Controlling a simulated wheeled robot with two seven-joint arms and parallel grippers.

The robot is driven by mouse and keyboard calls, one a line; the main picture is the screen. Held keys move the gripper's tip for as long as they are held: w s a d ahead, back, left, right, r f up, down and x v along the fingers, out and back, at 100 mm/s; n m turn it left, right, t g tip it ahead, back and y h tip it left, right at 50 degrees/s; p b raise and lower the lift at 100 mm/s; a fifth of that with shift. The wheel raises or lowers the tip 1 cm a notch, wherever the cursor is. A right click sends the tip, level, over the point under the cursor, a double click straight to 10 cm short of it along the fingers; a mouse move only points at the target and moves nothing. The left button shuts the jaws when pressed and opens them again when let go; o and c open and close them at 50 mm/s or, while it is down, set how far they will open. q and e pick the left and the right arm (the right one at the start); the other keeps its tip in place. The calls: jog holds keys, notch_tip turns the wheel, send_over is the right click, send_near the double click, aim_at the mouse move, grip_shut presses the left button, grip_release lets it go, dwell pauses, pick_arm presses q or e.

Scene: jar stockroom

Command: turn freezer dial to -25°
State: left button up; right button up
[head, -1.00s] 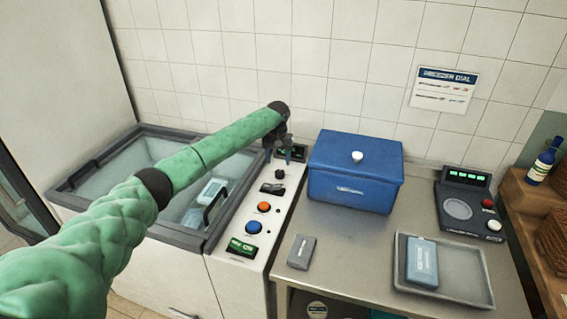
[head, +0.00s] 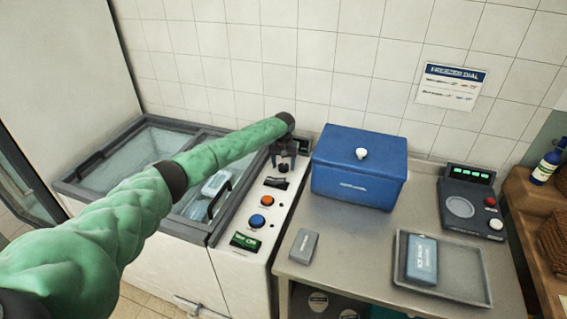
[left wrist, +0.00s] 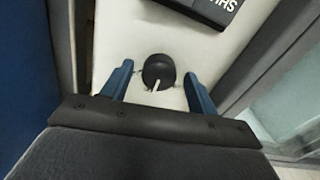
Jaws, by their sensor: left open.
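The freezer dial is a round black knob (left wrist: 158,72) with a pale pointer line, on the white control panel in the left wrist view. My left gripper (left wrist: 158,84) is open, with one blue finger on each side of the knob; I cannot tell whether they touch it. My right gripper is not in view.
A blue lidded box (head: 352,185) stands close to the right. The glass-topped freezer (head: 75,188) is left.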

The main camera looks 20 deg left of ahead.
pick_arm(q)
jog(key=shift+f, duration=0.15)
jog(key=c, duration=1)
